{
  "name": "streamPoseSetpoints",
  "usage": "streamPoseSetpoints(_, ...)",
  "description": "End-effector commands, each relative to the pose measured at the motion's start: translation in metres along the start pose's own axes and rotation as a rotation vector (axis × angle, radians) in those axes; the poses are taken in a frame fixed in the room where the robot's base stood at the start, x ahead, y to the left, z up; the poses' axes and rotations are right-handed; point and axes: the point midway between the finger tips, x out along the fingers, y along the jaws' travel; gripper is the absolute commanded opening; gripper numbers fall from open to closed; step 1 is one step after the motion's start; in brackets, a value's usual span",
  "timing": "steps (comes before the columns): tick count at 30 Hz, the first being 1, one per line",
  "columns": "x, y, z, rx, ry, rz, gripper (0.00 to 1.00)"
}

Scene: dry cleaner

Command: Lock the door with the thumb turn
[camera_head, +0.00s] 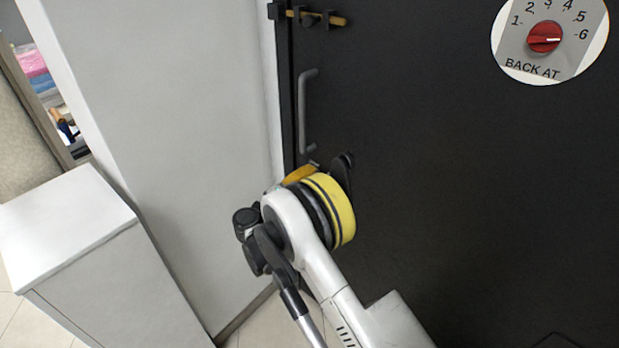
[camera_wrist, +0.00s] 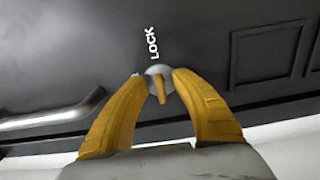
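The thumb turn (camera_wrist: 158,88) is a small orange lever on a round silver plate on the dark door (camera_wrist: 215,40). In the wrist view its lever points down the picture, away from the white word LOCK (camera_wrist: 152,43) above it. A second label left of the plate is mostly hidden by a finger. My gripper (camera_wrist: 161,79) is open, with its yellow fingers on either side of the thumb turn; I cannot tell whether they touch it. In the head view my gripper (camera_head: 300,174) is at the door's left side, below the handle, and my arm hides the thumb turn.
A grey bar handle (camera_head: 308,110) stands out from the door just above my gripper. A slide bolt (camera_head: 315,18) is higher up. A sign with a red dial (camera_head: 545,38) hangs upper right. A white wall (camera_head: 190,120) and white cabinet (camera_head: 70,230) stand to the left.

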Motion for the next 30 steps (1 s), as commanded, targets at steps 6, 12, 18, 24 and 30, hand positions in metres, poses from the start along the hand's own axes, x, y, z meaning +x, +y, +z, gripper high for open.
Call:
streamPoseSetpoints(6,-0.004,0.0,0.0,0.0,0.001,0.0,0.32)
streamPoseSetpoints(12,-0.035,0.0,-0.001,0.0,0.003,0.0,0.32)
streamPoseSetpoints(18,-0.081,0.0,-0.001,0.0,0.003,0.0,0.32)
streamPoseSetpoints(24,-0.111,0.0,-0.001,0.0,0.001,0.0,0.32)
streamPoseSetpoints(30,-0.12,0.0,0.0,0.0,0.0,0.0,0.32)
